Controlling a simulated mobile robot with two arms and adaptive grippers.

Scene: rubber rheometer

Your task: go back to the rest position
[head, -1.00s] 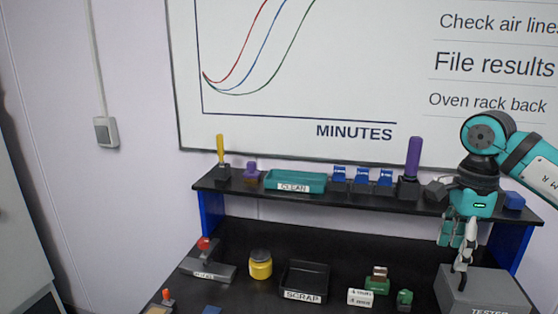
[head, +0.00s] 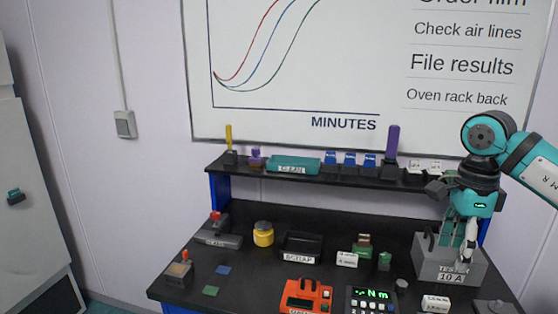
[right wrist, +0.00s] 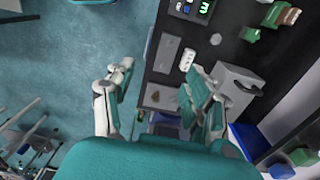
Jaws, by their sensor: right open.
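My right gripper (head: 462,262) hangs fingers down in front of the grey tester box (head: 432,262) at the right end of the bench, hiding part of it. In the right wrist view my right gripper (right wrist: 158,95) has its two fingers wide apart with nothing between them. The tester box (right wrist: 240,85) lies just to the right of the right-hand finger there. Whether the gripper touches the box I cannot tell. My left gripper is in neither view.
The black bench (head: 270,268) holds a yellow jar (head: 263,236), a black scrap tray (head: 302,244), an orange device (head: 306,295) and a meter (head: 370,299). A raised shelf (head: 238,168) carries a teal tray (head: 293,167). Bare floor (right wrist: 60,70) shows left of the bench.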

